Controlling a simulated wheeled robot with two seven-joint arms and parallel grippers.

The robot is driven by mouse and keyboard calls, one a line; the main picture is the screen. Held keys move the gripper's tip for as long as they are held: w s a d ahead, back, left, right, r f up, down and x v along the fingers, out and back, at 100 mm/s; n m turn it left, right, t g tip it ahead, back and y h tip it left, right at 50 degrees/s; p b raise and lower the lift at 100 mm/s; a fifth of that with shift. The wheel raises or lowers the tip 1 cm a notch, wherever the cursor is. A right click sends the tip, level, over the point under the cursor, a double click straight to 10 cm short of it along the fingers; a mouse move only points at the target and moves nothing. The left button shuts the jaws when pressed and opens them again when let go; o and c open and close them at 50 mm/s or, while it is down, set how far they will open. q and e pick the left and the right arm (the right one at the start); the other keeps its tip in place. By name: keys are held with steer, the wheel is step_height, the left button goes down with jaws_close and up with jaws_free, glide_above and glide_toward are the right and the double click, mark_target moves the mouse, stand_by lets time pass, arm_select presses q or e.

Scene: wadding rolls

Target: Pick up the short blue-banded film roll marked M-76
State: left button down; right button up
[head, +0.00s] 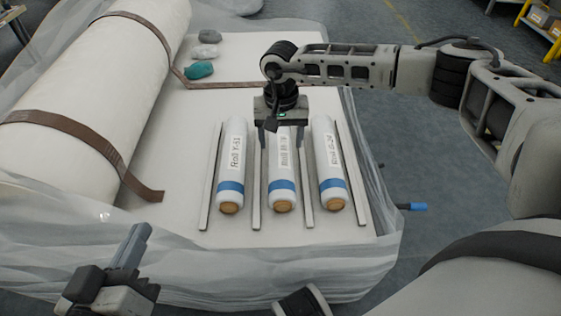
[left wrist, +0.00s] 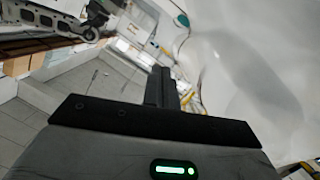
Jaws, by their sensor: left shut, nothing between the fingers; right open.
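Three short white film rolls with blue bands and brown end cores lie side by side on the white table (head: 180,215). The right roll (head: 328,165) has a blurred label. My right gripper (head: 282,146) is open above the middle roll, one finger to each side; contact cannot be told. My left gripper (head: 135,240) is shut and empty at the front left, away from the rolls.
Thin grey rails (head: 212,180) lie between and beside the rolls. A large white roll (head: 90,95) with brown straps fills the left. Teal (head: 199,70) and grey (head: 204,51) lumps lie at the back. Clear film (head: 350,265) drapes over the table's front edge.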

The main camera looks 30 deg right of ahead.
mark_target(280, 150)
steer(key=shift+f, duration=0.65)
step_height(280, 150, down, 4)
steer(key=shift+s+a+f+b, duration=0.1)
steer(key=shift+b, duration=1)
steer(key=shift+f, duration=0.55)
steer(key=shift+r, duration=0.1)
steer(key=c, duration=1)
arm_select(q)
steer(key=shift+d+r+n+t+h, duration=0.3)
steer(key=shift+r+n+t+h, duration=0.1)
steer(key=shift+r+h, duration=0.15)
arm_select(e)
steer(key=shift+c, duration=0.4)
steer(key=shift+r, duration=0.2)
